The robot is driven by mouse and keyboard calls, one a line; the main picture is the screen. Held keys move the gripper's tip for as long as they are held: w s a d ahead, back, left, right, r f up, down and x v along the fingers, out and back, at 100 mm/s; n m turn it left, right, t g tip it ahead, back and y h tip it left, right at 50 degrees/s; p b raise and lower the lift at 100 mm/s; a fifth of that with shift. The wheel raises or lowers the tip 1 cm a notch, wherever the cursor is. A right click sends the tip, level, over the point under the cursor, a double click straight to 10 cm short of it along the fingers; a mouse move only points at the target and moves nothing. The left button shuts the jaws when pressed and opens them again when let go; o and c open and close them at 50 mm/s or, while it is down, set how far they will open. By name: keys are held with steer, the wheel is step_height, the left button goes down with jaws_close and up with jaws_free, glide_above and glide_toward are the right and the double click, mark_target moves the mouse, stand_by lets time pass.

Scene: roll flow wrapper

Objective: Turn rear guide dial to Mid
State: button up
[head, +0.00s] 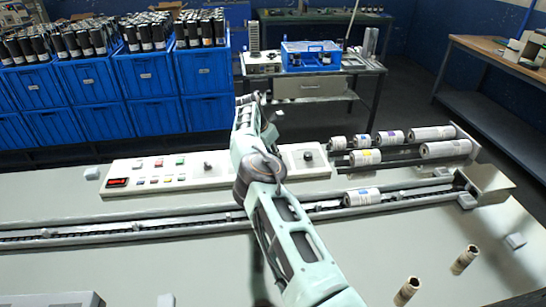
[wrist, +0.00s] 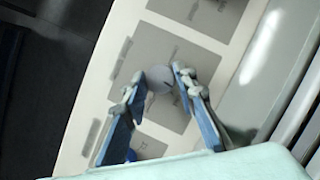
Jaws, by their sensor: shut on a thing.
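A round pale grey dial (wrist: 159,79) sits on a grey plate of the control panel in the wrist view, with a short dark mark near its right edge. My gripper (wrist: 157,84) has its two blue-backed fingers on either side of the dial, shut on it. The panel labels are too blurred to read, so I cannot tell the dial's marked position. In the head view the white control panel (head: 140,187) runs along the back of the machine. My arm hides the middle of the panel and the gripped dial there.
Black knobs stand on the panel left (head: 208,165) and right (head: 307,155) of my arm. Rolls (head: 362,197) lie on the rails at right. Two upright tubes (head: 407,291) (head: 465,259) stand at the front right. Blue crates (head: 95,82) are stacked behind the machine.

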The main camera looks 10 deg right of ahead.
steer(key=o, duration=1.1)
steer(key=v, duration=1.2)
